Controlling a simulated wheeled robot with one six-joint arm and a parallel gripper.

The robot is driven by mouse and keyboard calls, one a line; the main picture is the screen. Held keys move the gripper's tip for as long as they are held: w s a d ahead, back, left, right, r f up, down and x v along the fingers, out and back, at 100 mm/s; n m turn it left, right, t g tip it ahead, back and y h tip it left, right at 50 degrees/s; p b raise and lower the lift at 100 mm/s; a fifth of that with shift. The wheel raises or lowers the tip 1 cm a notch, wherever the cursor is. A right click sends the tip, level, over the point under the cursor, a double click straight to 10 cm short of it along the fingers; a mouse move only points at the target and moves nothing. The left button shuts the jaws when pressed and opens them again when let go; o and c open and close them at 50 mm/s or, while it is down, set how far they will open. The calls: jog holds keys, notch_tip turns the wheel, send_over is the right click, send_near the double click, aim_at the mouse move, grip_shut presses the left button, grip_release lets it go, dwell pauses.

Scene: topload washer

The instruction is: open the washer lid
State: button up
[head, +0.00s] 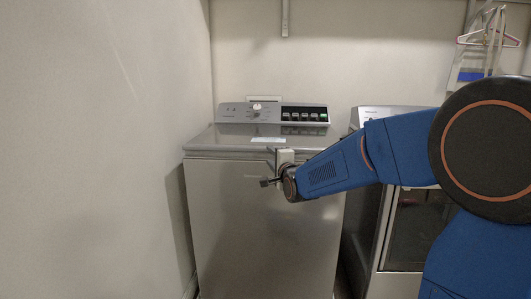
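The grey topload washer (235,225) stands in the middle of the head view. My wrist and arm come in from the right and cover part of the washer's front. The fingers are small and partly hidden, so I cannot tell their opening or whether they touch the lid.
The washer's control panel (272,113) rises behind the lid. A second appliance (405,240) stands to the right, partly behind my arm. A bare wall (90,150) is on the left. Hangers (489,38) hang at upper right. The space above the lid looks clear.

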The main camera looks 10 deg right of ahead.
aim_at(265, 150)
jog(key=w, duration=0.7)
jog(key=shift+w+a, duration=0.25)
jog(key=shift+w, duration=0.05)
grip_shut()
